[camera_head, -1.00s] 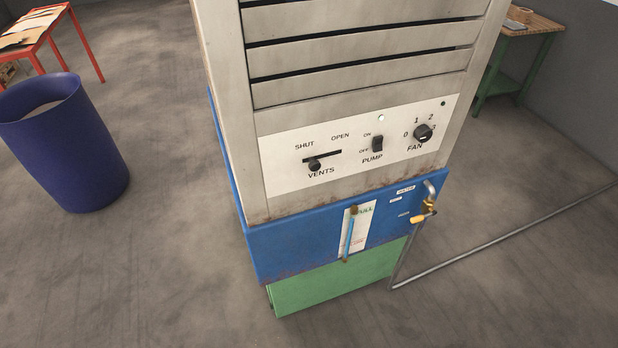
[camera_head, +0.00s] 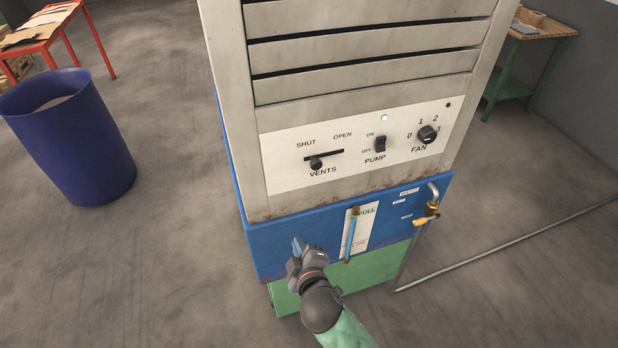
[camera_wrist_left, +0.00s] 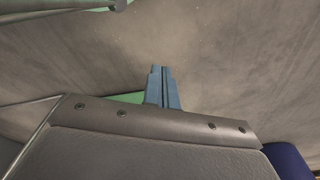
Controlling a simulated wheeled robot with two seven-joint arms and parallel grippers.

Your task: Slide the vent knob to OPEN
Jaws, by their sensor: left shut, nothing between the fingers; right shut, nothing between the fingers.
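The vent knob (camera_head: 316,164) is a small dark round knob on a black horizontal slot in the white control panel (camera_head: 283,176). It sits toward the left, SHUT end of the slot, above the word VENTS; OPEN is printed above the right end. My right gripper (camera_head: 297,245) is in front of the blue band of the cabinet, below and slightly left of the knob, apart from it. Its blue fingers are together, with nothing between them. My left gripper (camera_wrist_left: 162,72) shows only in the left wrist view, fingers together and empty over the floor.
The panel also holds the PUMP switch (camera_head: 380,144) and FAN dial (camera_head: 428,134). A level gauge (camera_head: 350,235) and brass tap (camera_head: 433,209) stick out from the blue band (camera_head: 290,235). A blue bin (camera_head: 85,150) stands left; floor between is clear.

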